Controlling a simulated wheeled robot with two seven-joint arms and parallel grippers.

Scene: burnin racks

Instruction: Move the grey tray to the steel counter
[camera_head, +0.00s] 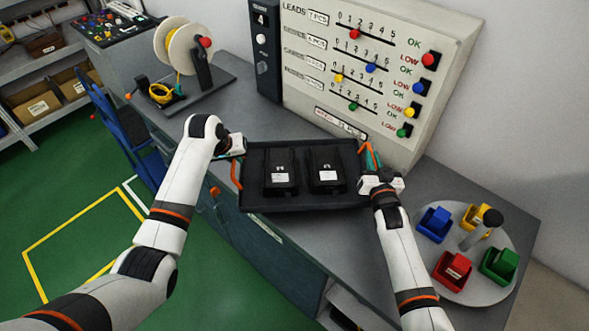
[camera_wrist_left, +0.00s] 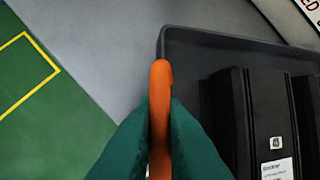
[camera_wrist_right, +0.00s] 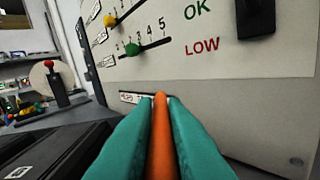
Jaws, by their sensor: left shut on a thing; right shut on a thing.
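The dark grey tray (camera_head: 305,206) has a raised rim and an orange handle at each end. It carries two black boxes with white labels, a left one (camera_head: 280,163) and a right one (camera_head: 325,160). My left gripper (camera_head: 238,157) is shut on the left orange handle (camera_head: 235,178), which also stands between the teal fingers in the left wrist view (camera_wrist_left: 160,95). My right gripper (camera_head: 371,162) is shut on the right handle, seen in the right wrist view (camera_wrist_right: 161,135). The tray is over the grey counter (camera_head: 465,180); whether it touches the top I cannot tell.
A large panel (camera_head: 375,60) with coloured sliders stands behind the tray. A round turntable (camera_head: 465,283) with coloured bins is at the right. A spool stand (camera_head: 200,80) is at the left. A blue chair (camera_head: 120,130) stands beside the counter on the green floor.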

